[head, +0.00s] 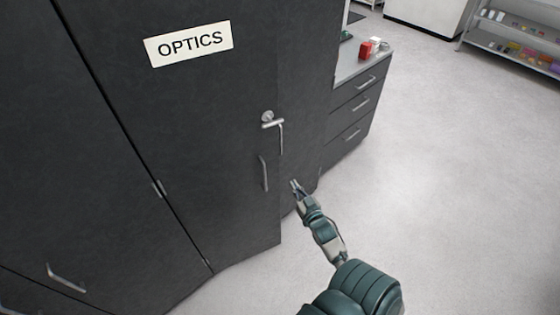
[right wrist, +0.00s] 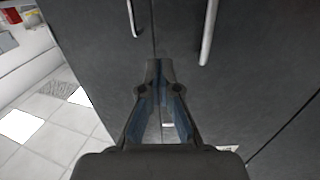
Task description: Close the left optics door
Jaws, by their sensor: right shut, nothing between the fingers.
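The left optics door (head: 200,130) is a dark grey panel under the OPTICS sign (head: 188,44). Its right edge seems to stand out from the dark panel beyond it; I cannot tell how wide the gap is. It carries a vertical bar handle (head: 264,173). A silver lever (head: 272,122) sits above that. My right gripper (head: 294,185) is just right of the door's free edge, low, near the bar handle. In the right wrist view the gripper (right wrist: 159,68) is shut and empty, its tips before a vertical seam between dark panels. I cannot tell whether it touches. My left gripper is out of view.
A drawer unit (head: 352,112) stands beyond the cabinet, with red items (head: 368,48) on top. Another handled dark panel (head: 45,220) adjoins at left. Open pale floor (head: 450,190) lies to the right. A stocked shelf (head: 515,38) stands at the far right.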

